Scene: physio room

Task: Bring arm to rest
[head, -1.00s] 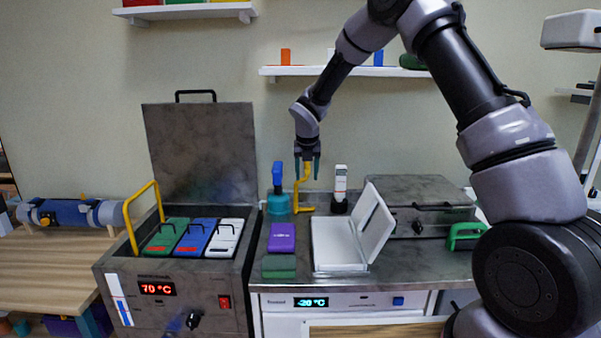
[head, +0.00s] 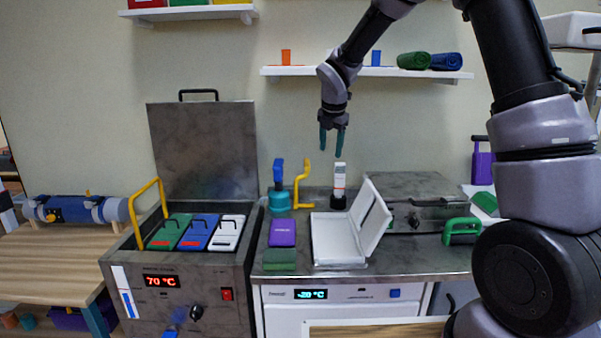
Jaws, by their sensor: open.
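My gripper (head: 332,150) hangs from my arm with its fingers pointing down, in front of the back wall. Its fingers are apart and nothing is between them. It is above the counter, up and left of the white bottle (head: 339,183) and right of the yellow hook-shaped piece (head: 301,184). The fingertips look clear of both. The yellow piece stands upright beside the teal and blue bottle (head: 279,190).
An open heater box (head: 188,268) holds green, blue and white packs. An open white case (head: 337,240) and a purple box (head: 282,232) lie on the counter (head: 412,257). A wall shelf (head: 366,72) is above. A grey closed unit (head: 410,185) stands right.

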